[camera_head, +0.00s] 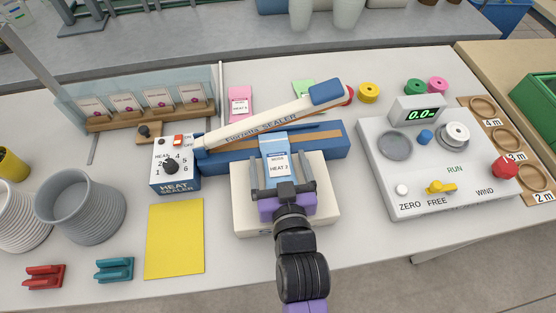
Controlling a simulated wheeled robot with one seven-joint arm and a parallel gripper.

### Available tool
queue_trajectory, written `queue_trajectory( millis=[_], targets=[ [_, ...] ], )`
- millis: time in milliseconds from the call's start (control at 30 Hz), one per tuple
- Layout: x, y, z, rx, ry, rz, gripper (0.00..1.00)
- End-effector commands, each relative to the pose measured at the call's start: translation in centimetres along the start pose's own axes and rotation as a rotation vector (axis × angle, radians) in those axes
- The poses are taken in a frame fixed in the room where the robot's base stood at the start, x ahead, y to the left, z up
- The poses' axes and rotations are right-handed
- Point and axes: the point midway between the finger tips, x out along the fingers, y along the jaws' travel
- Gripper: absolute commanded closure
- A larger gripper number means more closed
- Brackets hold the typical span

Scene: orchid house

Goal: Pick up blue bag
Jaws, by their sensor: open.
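The blue bag (276,150) is a light blue pouch with a white label that appears to read "HEAT 2". It lies at the front of the blue and cream impulse sealer (325,148), its top end by the sealing strip. My gripper (284,180) is open over the bag, with a dark finger on each side of it. The purple gripper body and wrist hide the bag's lower end. I cannot tell whether the fingers touch the bag. The sealer's arm (268,118) is raised at a slant behind the bag.
A pink bag (239,104) and a partly hidden green bag (303,88) lie behind the sealer. The heat control box (175,165) and a yellow sheet (175,238) are to the left. The winding machine (410,190) stands to the right. Grey pots (80,205) stand far left.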

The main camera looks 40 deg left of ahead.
Motion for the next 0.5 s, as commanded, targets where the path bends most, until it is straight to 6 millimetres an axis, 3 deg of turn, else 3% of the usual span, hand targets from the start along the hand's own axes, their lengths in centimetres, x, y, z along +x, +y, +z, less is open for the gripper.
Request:
queue_trajectory(
  millis=[67, 367, 500],
  targets=[
    [-0.02, 0.00, 0.01, 0.000, 0.000, 0.000, 0.15],
    [-0.03, 0.01, 0.01, 0.000, 0.000, 0.000, 0.74],
    [-0.04, 0.01, -0.01, 0.000, 0.000, 0.000, 0.76]
  ],
)
